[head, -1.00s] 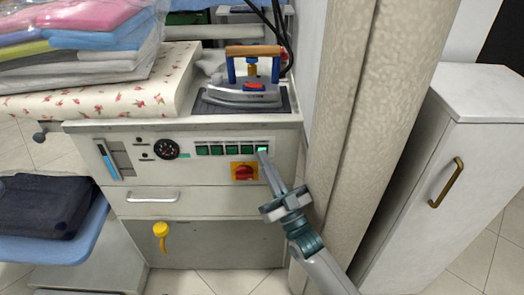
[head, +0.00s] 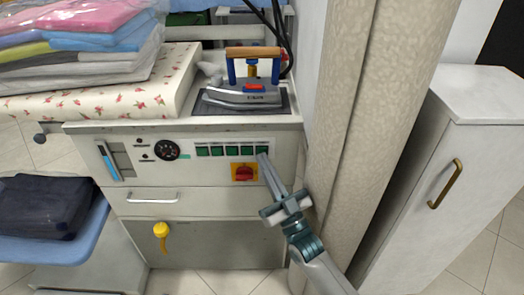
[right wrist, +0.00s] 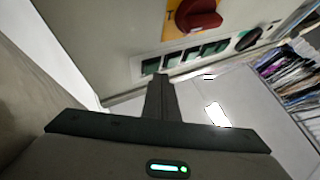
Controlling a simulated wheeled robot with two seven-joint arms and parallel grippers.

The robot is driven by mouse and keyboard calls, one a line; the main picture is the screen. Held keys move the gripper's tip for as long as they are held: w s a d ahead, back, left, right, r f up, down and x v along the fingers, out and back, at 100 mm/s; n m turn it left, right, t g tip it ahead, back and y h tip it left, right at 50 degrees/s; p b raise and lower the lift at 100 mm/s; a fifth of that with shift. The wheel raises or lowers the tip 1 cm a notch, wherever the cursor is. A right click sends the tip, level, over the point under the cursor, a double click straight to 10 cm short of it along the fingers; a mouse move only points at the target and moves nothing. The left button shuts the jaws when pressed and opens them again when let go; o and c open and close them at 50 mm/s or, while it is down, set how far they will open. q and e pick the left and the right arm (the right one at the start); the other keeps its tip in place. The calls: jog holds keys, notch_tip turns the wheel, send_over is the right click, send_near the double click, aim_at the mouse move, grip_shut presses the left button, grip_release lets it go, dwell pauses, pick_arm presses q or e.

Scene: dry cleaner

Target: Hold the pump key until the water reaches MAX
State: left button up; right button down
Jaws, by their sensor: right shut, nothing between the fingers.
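A row of green keys (head: 232,150) runs along the upper front panel of the ironing station; their labels are too small to read. The rightmost key (head: 262,149) is unlit. My right gripper (head: 264,157) is shut and empty, its tip at the lower edge of this key; I cannot tell whether it touches. In the right wrist view the shut fingers (right wrist: 160,78) point at the end of the key row (right wrist: 195,54). The water gauge (head: 108,161), a slanted tube with blue in it, is at the panel's left; its MAX mark is unreadable. My left gripper is out of view.
A red rotary switch (head: 244,173) on a yellow plate sits just below the keys. A round dial (head: 167,149) is left of them. An iron (head: 246,90) rests above. A beige pillar (head: 365,130) stands close on the right, beside my right arm.

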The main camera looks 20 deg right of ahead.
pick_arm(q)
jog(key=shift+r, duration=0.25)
pick_arm(e)
jog(key=shift+s+a, duration=0.15)
jog(key=shift+s, duration=0.25)
pick_arm(q)
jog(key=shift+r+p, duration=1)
jog(key=shift+p, duration=0.1)
pick_arm(e)
jog(key=shift+s+a, duration=0.25)
jog(key=shift+s, duration=0.55)
jog(key=shift+s+a, duration=0.2)
jog(key=shift+s, duration=0.6)
jog(key=shift+s+a, duration=0.25)
jog(key=shift+s, duration=0.55)
dwell(0.7)
